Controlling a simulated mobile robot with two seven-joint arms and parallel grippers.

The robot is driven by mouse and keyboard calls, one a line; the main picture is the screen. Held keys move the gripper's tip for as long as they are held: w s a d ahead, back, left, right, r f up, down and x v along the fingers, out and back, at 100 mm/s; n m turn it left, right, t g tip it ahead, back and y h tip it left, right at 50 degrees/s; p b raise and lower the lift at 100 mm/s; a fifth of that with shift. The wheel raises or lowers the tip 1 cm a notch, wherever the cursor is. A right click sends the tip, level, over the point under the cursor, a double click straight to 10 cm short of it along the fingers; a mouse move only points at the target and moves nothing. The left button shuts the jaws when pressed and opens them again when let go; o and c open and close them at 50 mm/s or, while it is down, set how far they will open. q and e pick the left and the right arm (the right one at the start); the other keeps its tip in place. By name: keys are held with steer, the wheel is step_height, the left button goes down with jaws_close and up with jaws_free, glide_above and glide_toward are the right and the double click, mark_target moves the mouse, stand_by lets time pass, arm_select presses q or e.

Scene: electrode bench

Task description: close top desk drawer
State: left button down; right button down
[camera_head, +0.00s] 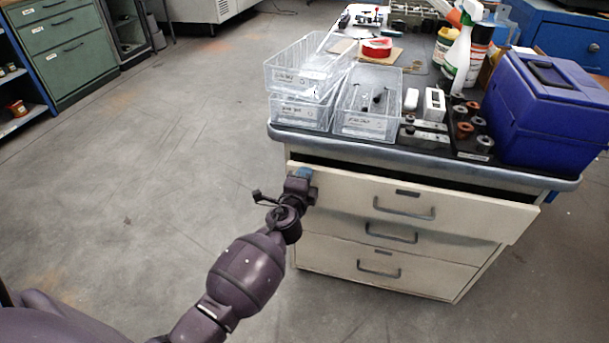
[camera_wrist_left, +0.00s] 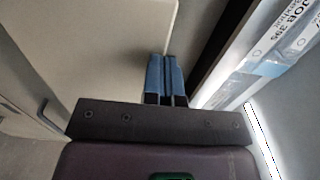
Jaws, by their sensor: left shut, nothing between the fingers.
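The top desk drawer (camera_head: 460,212) is a cream front with a dark bar handle (camera_head: 403,210). It stands partly open, with a dark gap below the bench edge. My left gripper (camera_head: 304,174) is at the left end of this drawer front. In the left wrist view its blue fingertips (camera_wrist_left: 166,75) are together with nothing between them, over the cream drawer front (camera_wrist_left: 100,55). Whether they touch the front I cannot tell. A handle shows at the left edge of the wrist view (camera_wrist_left: 48,117). My right gripper is not in view.
Two lower drawers (camera_head: 340,262) look shut. The bench top (camera_head: 300,138) above holds clear bins (camera_head: 365,125), a dark rack of small parts (camera_head: 472,150), a spray bottle (camera_head: 461,50) and a blue case (camera_head: 553,110). The floor (camera_head: 170,170) to the left is clear.

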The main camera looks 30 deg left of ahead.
arm_select(q)
steer(key=shift+w, duration=0.1)
steer(key=shift+b+x, duration=0.4)
steer(key=shift+x, duration=0.8)
